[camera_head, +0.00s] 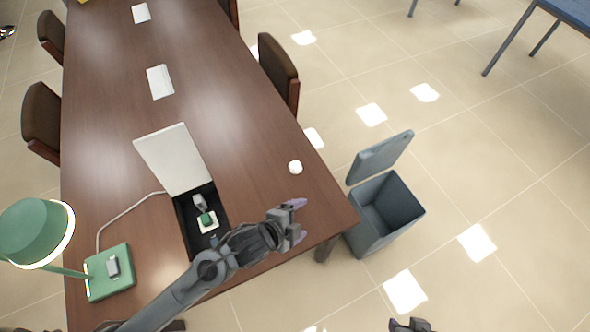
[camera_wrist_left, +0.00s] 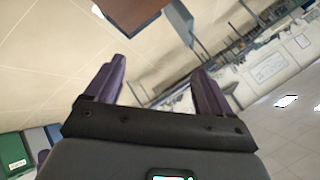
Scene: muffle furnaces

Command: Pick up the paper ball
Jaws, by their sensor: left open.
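The paper ball (camera_head: 295,167), small and white, lies on the brown table (camera_head: 265,165) near its right edge in the head view. My left gripper (camera_head: 299,220), with purple fingers, is over the table's near right end, below the ball in the picture and apart from it. It is open and empty. The left wrist view shows its two spread fingers (camera_wrist_left: 160,68) with nothing between them; I do not see the ball there. A dark piece at the bottom edge of the head view (camera_head: 410,325) may be my right gripper; its jaws cannot be made out.
An open grey bin (camera_head: 385,215) stands on the floor at the table's right corner. A green lamp (camera_head: 37,230), a tilted white panel (camera_head: 172,158) and a black table recess (camera_head: 190,215) are left of the gripper. Chairs (camera_head: 279,72) line the table.

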